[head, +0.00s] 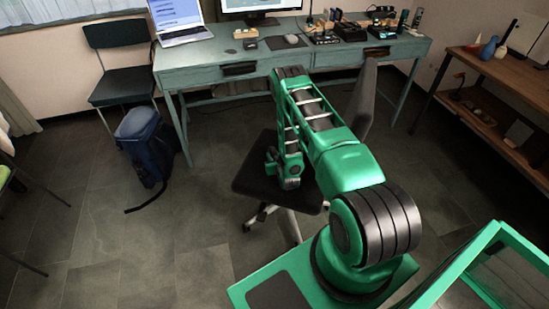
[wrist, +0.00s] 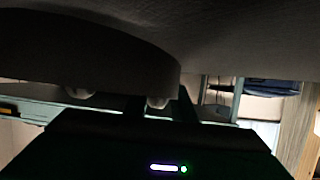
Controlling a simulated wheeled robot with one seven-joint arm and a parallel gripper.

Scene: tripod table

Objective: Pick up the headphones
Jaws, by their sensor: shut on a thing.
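I cannot pick out the headphones for certain in either view. My arm reaches out in the head view and bends down over the dark swivel chair seat (head: 250,180). Its lower end is beside the seat, and the fingertips are hidden there. In the wrist view my gripper (wrist: 120,97) is in deep shadow, with two pale rounded tips showing beyond its dark body. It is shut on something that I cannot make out. A large dark surface with a curved edge (wrist: 90,50) fills the top of the wrist view, very close; whether it is headphones or chair is unclear.
A teal desk (head: 215,70) with a laptop (head: 180,22), a mouse (head: 291,38) and small devices stands behind the chair. A blue backpack (head: 145,145) is on the floor at left, near another chair (head: 120,65). A wooden shelf (head: 500,75) is at right.

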